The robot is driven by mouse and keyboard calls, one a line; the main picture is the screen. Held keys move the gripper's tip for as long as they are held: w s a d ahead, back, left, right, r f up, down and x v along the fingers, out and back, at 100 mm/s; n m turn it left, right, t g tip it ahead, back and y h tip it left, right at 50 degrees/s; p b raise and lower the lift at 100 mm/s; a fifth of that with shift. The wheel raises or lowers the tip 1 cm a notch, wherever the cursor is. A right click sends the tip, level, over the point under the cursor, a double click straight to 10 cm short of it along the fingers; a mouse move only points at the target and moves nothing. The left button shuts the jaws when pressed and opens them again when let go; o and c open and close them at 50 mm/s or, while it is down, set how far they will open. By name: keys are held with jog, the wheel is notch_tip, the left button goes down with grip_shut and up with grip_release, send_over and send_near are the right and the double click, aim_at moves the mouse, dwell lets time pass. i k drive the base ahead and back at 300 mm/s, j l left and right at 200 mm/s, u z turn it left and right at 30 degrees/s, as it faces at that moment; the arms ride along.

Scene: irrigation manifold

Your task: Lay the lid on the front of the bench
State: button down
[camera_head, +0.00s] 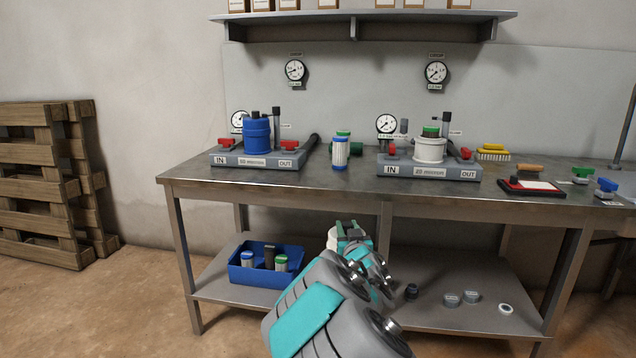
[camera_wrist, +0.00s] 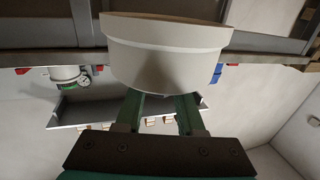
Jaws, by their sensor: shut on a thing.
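My gripper (camera_head: 348,230) is shut on a white round lid (camera_wrist: 165,55). The lid fills the upper middle of the wrist view, pinched between the two dark green fingers. In the head view the lid (camera_head: 333,238) is mostly hidden behind my gripper. My gripper is in front of the metal bench (camera_head: 340,186), lower than its top in the picture. On the right manifold, a white housing (camera_head: 430,150) stands with a green-capped piece showing at its top.
A blue housing (camera_head: 257,136) stands on the left manifold. A blue-and-white cartridge (camera_head: 340,153) and a green-topped one stand between the manifolds. A red-edged tray (camera_head: 531,188) lies at the right. The bench's front strip between manifolds is clear. A blue bin (camera_head: 240,275) sits below.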

aim_at(400, 185)
jog(key=i+l+u, duration=0.1)
jog(key=u, duration=0.3)
jog(key=l+u, duration=0.35)
jog(key=i+l+u, duration=0.1)
jog(key=u, duration=0.3)
